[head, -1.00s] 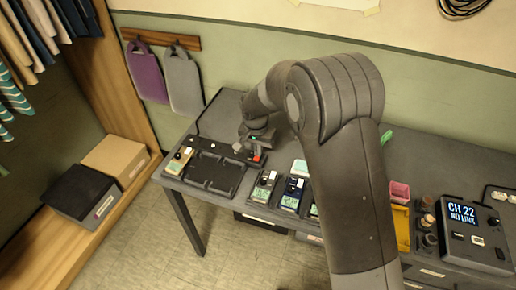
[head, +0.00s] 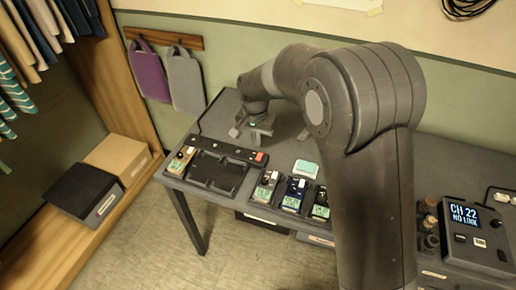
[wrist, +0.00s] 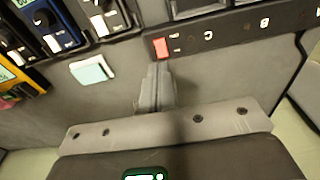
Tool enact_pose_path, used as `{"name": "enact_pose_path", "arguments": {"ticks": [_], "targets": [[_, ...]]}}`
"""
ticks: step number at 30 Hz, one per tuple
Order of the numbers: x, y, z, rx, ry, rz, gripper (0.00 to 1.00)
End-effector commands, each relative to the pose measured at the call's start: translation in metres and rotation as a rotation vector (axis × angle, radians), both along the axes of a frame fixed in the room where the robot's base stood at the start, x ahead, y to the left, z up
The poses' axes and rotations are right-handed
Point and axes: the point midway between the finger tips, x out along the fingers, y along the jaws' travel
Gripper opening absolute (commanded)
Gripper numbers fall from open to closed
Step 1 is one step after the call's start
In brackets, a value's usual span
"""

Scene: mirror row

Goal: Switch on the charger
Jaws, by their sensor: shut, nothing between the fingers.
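The charger (head: 216,172) is a dark multi-bay tray with a black strip along its back, on the left part of the grey table. A red switch (head: 260,157) sits at the strip's right end. It also shows in the wrist view (wrist: 161,47), just beyond my fingertips. My gripper (head: 250,136) is behind the strip, near the switch and seemingly apart from it. In the wrist view my gripper (wrist: 158,70) is shut and empty. I cannot tell whether the switch is lit or which way it is set.
A yellow device (head: 181,159) stands in the left bay. Several devices, one of them blue (head: 294,193), stand right of the charger. A pale green block (head: 306,168) lies behind them. A display unit (head: 470,232) reads "CH 22 NO LINK".

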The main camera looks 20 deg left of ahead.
Motion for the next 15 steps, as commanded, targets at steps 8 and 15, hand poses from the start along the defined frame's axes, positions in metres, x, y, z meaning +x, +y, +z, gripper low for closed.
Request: {"name": "enact_pose_path", "arguments": {"ticks": [8, 15], "targets": [[-0.007, 0.001, 0.052, 0.002, -0.002, 0.001, 0.0], [-0.01, 0.0, 0.066, 0.0, 0.0, 0.001, 0.0]]}}
